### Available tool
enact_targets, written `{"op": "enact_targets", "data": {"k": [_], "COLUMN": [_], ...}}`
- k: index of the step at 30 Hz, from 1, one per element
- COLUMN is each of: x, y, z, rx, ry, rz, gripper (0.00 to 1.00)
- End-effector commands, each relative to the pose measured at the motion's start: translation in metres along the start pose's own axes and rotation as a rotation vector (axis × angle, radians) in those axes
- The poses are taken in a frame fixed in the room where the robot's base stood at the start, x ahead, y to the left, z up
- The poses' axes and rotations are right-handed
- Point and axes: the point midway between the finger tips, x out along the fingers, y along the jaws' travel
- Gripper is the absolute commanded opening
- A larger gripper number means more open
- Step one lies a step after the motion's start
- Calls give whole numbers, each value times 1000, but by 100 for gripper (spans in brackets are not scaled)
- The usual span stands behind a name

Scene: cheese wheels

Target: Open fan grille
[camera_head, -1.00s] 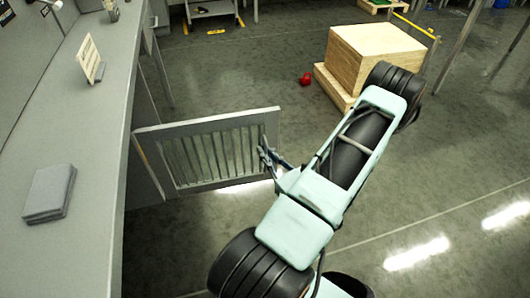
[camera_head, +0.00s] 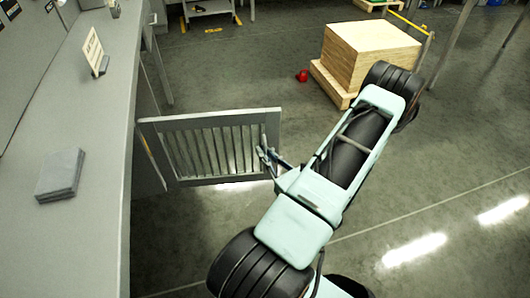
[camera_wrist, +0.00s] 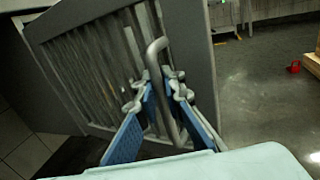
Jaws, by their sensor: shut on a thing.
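The fan grille (camera_head: 205,178) is a grey slatted panel that stands swung out from the side of the grey counter, hinged at its left edge. In the wrist view the grille (camera_wrist: 200,60) fills the left and middle, with a bent bar handle (camera_wrist: 163,98) on its face near the free edge. My gripper (camera_head: 270,158) is at the grille's free right side. In the wrist view my gripper (camera_wrist: 162,85) has its two blue-padded fingers on either side of the handle, shut on it. Part of the handle is hidden by the fingers.
The long grey counter (camera_head: 100,170) runs along the left, with a grey stack (camera_head: 60,175) and a small sign (camera_head: 95,52) on it. A wooden crate (camera_head: 368,60) stands at the back right, with a red object (camera_head: 302,76) beside it.

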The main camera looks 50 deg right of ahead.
Motion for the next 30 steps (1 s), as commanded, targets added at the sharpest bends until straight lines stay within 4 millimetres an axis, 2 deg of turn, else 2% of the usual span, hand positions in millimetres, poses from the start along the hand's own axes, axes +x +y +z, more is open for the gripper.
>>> {"op": "enact_targets", "data": {"k": [7,8,9,20,25,30], "x": [-1,-1,-1,-2,-22,-58], "y": [-2,-2,-2,-1,-1,-2], "z": [-2,-2,-2,0,-1,-1], "rx": [-2,-2,-2,-1,0,0], "ry": [4,4,4,1,3,3], "rz": [-4,-4,-4,-2,-4,-6], "gripper": [0,11,15,15,15,15]}}
